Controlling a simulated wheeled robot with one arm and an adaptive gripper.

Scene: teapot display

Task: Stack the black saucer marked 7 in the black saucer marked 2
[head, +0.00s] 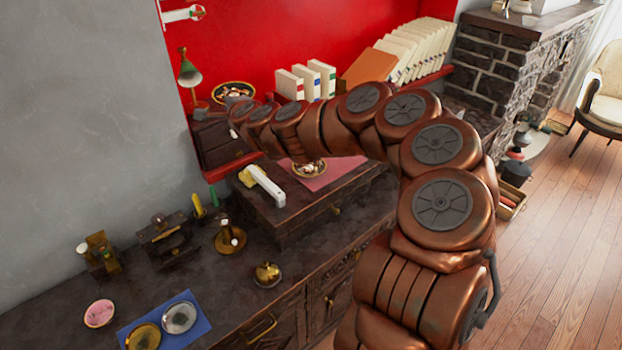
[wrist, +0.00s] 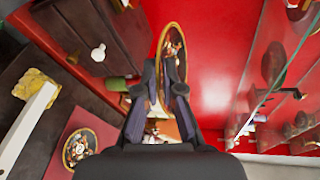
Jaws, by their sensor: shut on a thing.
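My gripper (wrist: 166,78) is shut on a dark patterned saucer (wrist: 172,42) with a gold rim, and the fingers cover part of it. In the head view this saucer (head: 232,90) shows at the far end of my arm, against the red wall. A second dark patterned saucer (head: 310,170) with a gold rim lies on the pink mat on the raised chest, partly behind my arm. It also shows in the wrist view (wrist: 80,148), apart from my gripper. I cannot read a number on either saucer.
A white and yellow block (head: 263,185) lies left of the pink mat (head: 335,174). A green lamp (head: 188,72), white books (head: 305,82) and a dark drawer box (head: 215,140) stand near the wall. Brass pieces (head: 267,274) and a blue mat (head: 199,327) with two saucers are on the lower counter.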

